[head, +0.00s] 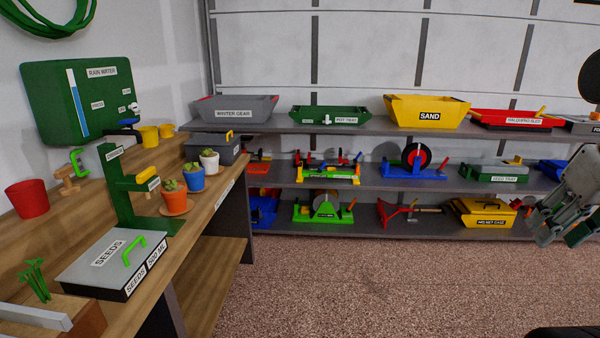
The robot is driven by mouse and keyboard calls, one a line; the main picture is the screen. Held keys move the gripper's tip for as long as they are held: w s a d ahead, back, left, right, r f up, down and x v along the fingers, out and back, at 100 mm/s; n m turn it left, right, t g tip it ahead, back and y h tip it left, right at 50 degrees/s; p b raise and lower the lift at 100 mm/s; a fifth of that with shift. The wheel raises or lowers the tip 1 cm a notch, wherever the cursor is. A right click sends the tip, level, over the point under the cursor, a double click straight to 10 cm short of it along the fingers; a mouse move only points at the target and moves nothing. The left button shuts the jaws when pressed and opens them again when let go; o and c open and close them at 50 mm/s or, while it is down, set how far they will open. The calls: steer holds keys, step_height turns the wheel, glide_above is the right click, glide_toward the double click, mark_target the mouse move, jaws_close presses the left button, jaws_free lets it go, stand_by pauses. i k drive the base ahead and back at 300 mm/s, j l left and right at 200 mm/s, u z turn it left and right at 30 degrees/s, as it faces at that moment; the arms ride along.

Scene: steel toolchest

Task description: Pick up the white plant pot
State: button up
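The white plant pot (210,164) stands upright on the wooden bench at the left, near its far end. A small green plant shows at its top. It is behind the blue pot (193,181) and the orange pot (174,202), which also hold plants. My gripper (560,232) is at the far right edge of the view, far from the pot and in front of the shelves. Its fingers look apart with nothing between them, and part of the arm is cut off by the frame.
On the bench (228,196) are a green stand (128,190), a seeds box (115,262), a red pot (27,199) and yellow cups (149,135). A grey bin (212,148) stands behind the white pot. Loaded shelves (365,128) line the back wall. The speckled floor (370,285) is clear.

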mark_target(209, 159)
steer(key=i, duration=1.9)
steer(key=i+l+u, duration=0.2)
steer(key=i, duration=0.7)
steer(key=i+u, duration=0.3)
steer(key=u, duration=0.2)
steer(key=i+u, duration=0.3)
steer(key=u, duration=0.2)
steer(key=i+u, duration=0.2)
steer(key=u, duration=0.2)
steer(key=i+u, duration=0.15)
steer(key=u, duration=0.25)
steer(key=i+l+u, duration=0.1)
steer(key=u, duration=0.3)
steer(key=i+l, duration=0.05)
